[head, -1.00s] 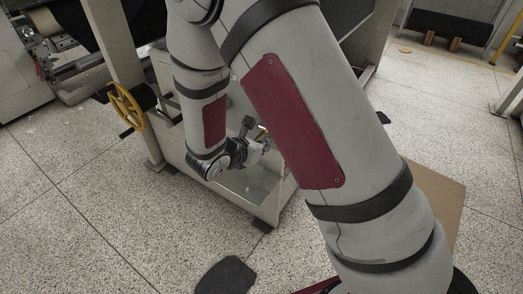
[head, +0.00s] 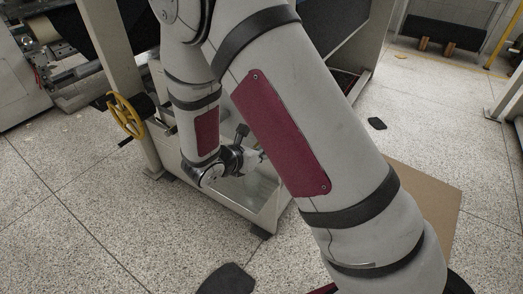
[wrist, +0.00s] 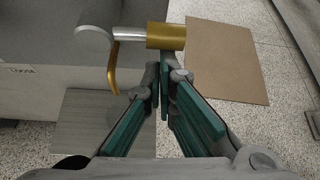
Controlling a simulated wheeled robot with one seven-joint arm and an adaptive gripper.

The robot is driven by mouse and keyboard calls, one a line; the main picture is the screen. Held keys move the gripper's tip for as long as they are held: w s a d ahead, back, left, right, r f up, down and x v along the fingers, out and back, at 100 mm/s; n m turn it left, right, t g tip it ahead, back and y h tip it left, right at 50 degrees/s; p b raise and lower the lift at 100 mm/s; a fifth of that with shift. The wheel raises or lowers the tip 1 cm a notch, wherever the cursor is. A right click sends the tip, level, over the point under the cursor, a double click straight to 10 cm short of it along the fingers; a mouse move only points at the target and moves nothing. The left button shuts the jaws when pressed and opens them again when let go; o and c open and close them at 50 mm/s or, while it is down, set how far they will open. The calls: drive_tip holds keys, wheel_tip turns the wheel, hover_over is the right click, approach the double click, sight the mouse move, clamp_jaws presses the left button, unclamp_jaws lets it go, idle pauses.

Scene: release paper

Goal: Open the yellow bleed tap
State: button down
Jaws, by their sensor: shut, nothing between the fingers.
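The yellow bleed tap shows in the wrist view, with a brass-yellow cylindrical body (wrist: 168,37) on a silver stem (wrist: 128,33). A curved yellow lever (wrist: 112,72) hangs down from the stem at the left. My gripper (wrist: 163,72) is shut and empty, its green-padded fingers together just below the yellow body in the picture. The fingers lie right of the lever and apart from it. I cannot tell whether the fingertips touch the body. In the head view my arm hides the tap and most of my gripper.
The stem comes out of a grey machine housing (wrist: 45,100) at the left. A brown board (wrist: 228,60) lies on the speckled floor. In the head view a yellow handwheel (head: 124,114) is on the machine frame, and a dark flat piece (head: 227,280) lies on the floor in front.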

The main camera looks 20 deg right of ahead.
drive_tip(key=shift+r+p, duration=0.25)
drive_tip(key=shift+p, duration=0.25)
wheel_tip(320, 180, up, 6)
drive_tip(key=w+a+n+g+h+p, duration=0.1)
drive_tip(key=n+g+h+p, duration=0.3)
drive_tip(key=n, duration=0.5)
drive_tip(key=shift+w+a+r+h+p, duration=0.3)
drive_tip(key=shift+w+h+p, duration=0.3)
drive_tip(key=shift+h, duration=0.8)
drive_tip(key=shift+w+a, duration=0.15)
